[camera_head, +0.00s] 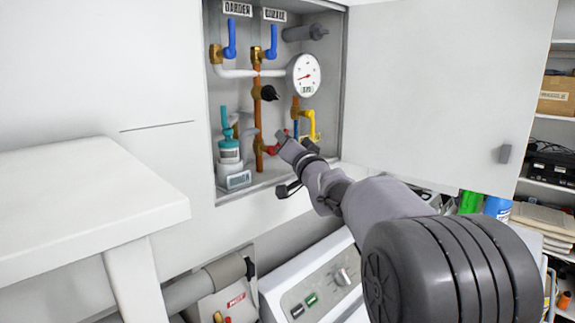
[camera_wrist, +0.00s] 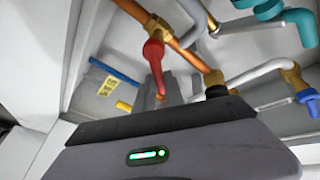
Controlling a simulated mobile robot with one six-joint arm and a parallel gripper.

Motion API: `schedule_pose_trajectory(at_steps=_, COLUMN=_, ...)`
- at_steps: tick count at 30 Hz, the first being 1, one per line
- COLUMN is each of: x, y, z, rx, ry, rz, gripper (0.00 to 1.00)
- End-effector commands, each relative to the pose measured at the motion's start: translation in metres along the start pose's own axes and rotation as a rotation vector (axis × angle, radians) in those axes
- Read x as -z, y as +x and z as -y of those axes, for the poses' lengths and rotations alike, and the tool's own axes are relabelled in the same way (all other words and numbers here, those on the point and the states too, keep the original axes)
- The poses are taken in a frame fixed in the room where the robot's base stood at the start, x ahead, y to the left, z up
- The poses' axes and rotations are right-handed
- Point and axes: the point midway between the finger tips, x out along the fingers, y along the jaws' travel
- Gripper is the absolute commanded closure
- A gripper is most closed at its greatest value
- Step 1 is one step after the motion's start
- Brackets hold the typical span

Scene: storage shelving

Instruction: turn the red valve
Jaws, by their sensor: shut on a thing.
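The red valve (camera_head: 269,149) is low in the open wall cabinet, on a copper pipe, partly hidden by my gripper. My gripper (camera_head: 283,142) reaches into the cabinet from the lower right, with its tip at the red handle. In the wrist view the red valve (camera_wrist: 153,52) has a brass body on the copper pipe. Its handle runs down toward my gripper's dark edge, which hides part of the jaws. My gripper is shut on the red valve's handle; the exact contact is hard to see.
Around it are a black valve knob (camera_head: 269,93), a yellow valve (camera_head: 311,122), a teal valve (camera_head: 228,133) and a round gauge (camera_head: 304,75). Two blue valves sit above. The cabinet door (camera_head: 440,85) stands open at right. A white table (camera_head: 85,190) is at left.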

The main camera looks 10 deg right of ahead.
Motion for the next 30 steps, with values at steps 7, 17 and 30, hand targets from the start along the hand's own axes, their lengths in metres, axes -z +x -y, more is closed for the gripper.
schedule_pose_trajectory(at_steps=7, x=-0.005, y=-0.003, z=0.005, rx=0.088, ry=-0.21, rz=-0.047, gripper=1.0)
schedule_pose_trajectory(at_steps=17, x=-0.005, y=-0.006, z=0.016, rx=0.188, ry=-0.45, rz=-0.099, gripper=1.0)
schedule_pose_trajectory(at_steps=30, x=-0.007, y=-0.008, z=0.022, rx=0.255, ry=-0.612, rz=-0.134, gripper=1.0)
